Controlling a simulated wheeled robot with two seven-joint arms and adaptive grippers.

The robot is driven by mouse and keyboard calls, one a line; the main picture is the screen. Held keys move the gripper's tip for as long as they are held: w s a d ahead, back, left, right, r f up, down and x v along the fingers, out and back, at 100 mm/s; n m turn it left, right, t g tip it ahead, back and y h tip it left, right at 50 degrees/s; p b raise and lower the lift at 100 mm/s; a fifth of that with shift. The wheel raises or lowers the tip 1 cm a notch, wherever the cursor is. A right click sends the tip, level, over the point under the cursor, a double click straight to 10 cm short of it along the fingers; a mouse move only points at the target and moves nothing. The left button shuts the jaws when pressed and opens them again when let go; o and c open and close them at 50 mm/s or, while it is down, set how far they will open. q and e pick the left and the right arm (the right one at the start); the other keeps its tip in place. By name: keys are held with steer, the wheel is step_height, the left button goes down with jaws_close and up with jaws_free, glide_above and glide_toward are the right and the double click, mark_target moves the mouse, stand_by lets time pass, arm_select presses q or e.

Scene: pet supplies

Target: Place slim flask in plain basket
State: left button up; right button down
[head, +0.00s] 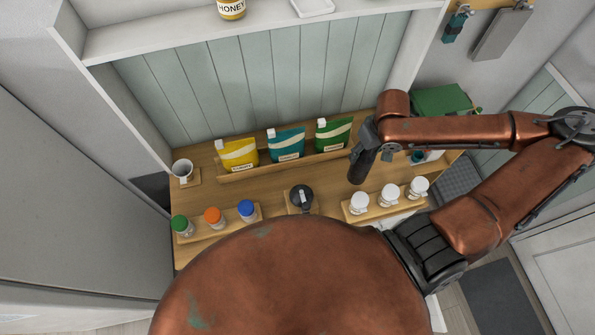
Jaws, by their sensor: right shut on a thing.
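My right gripper (360,167) is dark and points down over the right part of the wooden counter, in front of the green pouch. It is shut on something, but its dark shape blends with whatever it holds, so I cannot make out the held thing. I cannot clearly pick out a slim flask. No basket is clearly recognisable. My left gripper is out of view.
The wooden counter (230,192) holds yellow (238,155), teal (287,145) and green (334,135) pouches at the back. A mug (182,170), coloured-lid jars (213,217), a black-topped container (301,197) and white-topped jars (389,195) stand around. A green box (440,100) is at right.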

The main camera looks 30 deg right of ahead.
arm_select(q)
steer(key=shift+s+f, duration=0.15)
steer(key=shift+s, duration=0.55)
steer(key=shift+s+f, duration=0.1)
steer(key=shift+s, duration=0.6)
arm_select(e)
steer(key=w+a+f, duration=0.9)
steer(key=a+f, duration=0.1)
steer(key=f, duration=0.2)
steer(key=shift+w+a+f, duration=0.15)
steer(key=shift+w+f, duration=0.2)
steer(key=shift+f, duration=0.15)
steer(key=c, duration=0.9)
jaws_free()
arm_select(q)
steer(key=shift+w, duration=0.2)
